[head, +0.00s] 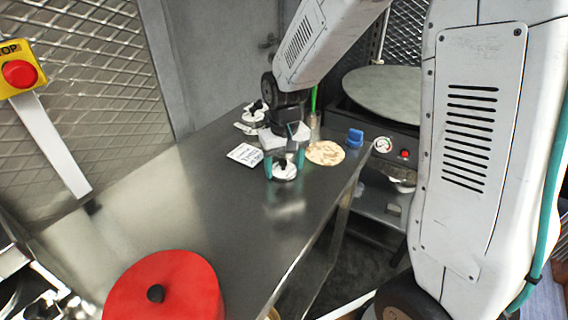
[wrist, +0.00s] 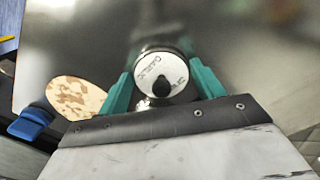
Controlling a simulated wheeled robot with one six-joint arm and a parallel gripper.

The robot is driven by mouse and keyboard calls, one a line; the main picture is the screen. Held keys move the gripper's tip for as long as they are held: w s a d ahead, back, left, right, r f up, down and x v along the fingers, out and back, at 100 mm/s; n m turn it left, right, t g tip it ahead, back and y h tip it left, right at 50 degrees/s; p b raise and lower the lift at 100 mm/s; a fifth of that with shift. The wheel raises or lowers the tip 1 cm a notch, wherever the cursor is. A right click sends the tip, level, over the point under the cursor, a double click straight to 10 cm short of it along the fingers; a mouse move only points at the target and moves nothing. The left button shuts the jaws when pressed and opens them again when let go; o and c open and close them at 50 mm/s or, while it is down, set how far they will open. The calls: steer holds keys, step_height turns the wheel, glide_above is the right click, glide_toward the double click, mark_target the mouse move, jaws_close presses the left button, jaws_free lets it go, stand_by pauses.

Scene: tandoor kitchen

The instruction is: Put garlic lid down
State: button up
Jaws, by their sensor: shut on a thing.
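The garlic lid (head: 284,171) is a round white disc with a black knob, over the steel table. In the wrist view the lid (wrist: 148,70) faces the camera with its GARLIC lettering showing. My gripper (head: 285,165) is shut on the lid, with one teal finger on each side of it. The wrist view also shows my gripper (wrist: 161,84) with the knob between the fingers. I cannot tell whether the lid touches the steel table (head: 215,205) or hangs just above it.
A flatbread (head: 325,153) and a blue object (head: 355,138) lie right of my gripper. A white card (head: 245,155) and a black-knobbed white container (head: 254,114) are to the left and behind. A red lid (head: 165,290) is in front. The table's middle is clear.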

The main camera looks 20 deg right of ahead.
mark_target(284, 163)
steer(key=o, duration=1)
steer(key=shift+f, duration=0.1)
steer(key=shift+c, duration=0.2)
step_height(284, 163, up, 12)
steer(key=s+d+r, duration=0.1)
steer(key=s+r, duration=0.1)
steer(key=s, duration=1)
steer(key=s+d+r+t, duration=0.1)
steer(key=s+d+r, duration=0.1)
steer(key=s, duration=1.1)
steer(key=shift+s+r, duration=0.25)
steer(key=shift+r, duration=0.1)
